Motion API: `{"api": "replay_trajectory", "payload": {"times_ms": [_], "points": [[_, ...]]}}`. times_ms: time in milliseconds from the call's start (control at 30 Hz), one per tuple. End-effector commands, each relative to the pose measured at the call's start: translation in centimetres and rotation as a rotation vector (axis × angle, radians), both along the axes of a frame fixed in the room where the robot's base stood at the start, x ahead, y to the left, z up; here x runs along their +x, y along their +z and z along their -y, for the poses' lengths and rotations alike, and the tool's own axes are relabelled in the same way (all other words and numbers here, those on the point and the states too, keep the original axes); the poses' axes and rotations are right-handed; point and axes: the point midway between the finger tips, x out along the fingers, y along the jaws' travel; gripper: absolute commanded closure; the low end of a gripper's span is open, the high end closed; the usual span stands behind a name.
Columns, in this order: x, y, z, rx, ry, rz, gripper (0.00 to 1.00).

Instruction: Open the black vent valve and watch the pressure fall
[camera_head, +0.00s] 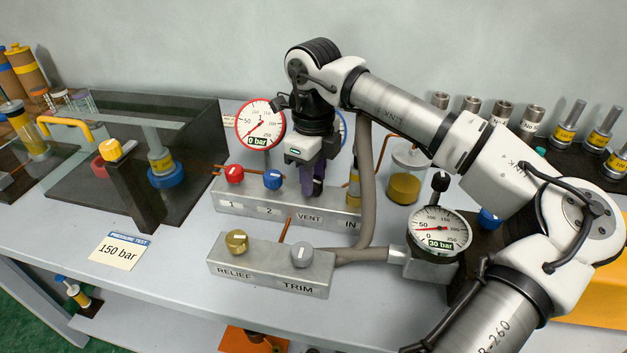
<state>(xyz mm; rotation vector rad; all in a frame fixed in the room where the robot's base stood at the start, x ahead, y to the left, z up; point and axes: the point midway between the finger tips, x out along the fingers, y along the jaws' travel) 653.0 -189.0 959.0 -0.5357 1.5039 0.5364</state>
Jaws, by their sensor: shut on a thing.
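My gripper (312,192) points down at the upper valve block (240,208), just above the VENT label (309,217). Its dark purple fingers are shut on the black vent valve, which they hide almost wholly. I cannot tell how far the valve is turned. The red-rimmed gauge (260,122), marked 1, reads 0 bar. The black-rimmed gauge (438,230) at the right reads 30 bar. A blue-rimmed gauge (343,130) is mostly hidden behind my gripper.
The upper block carries a red knob (234,174) and a blue knob (273,180). The lower block in front has a brass RELIEF knob (237,242) and a grey TRIM knob (302,255). A grey hose (366,190) runs right of my gripper. A card (119,251) reads 150 bar.

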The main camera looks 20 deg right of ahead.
Motion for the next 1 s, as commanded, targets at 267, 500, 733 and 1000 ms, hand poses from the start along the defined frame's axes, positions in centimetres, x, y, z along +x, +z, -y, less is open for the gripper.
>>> {"api": "replay_trajectory", "payload": {"times_ms": [267,500,733,1000], "points": [[0.11,0.08,-0.06,0.001,0.121,0.004,0.91],[0.1,0.15,-0.05,0.001,0.159,0.004,0.91],[0.1,0.17,-0.05,0.0,0.162,0.005,0.91],[0.09,0.14,-0.03,0.001,0.161,0.004,0.52]]}}
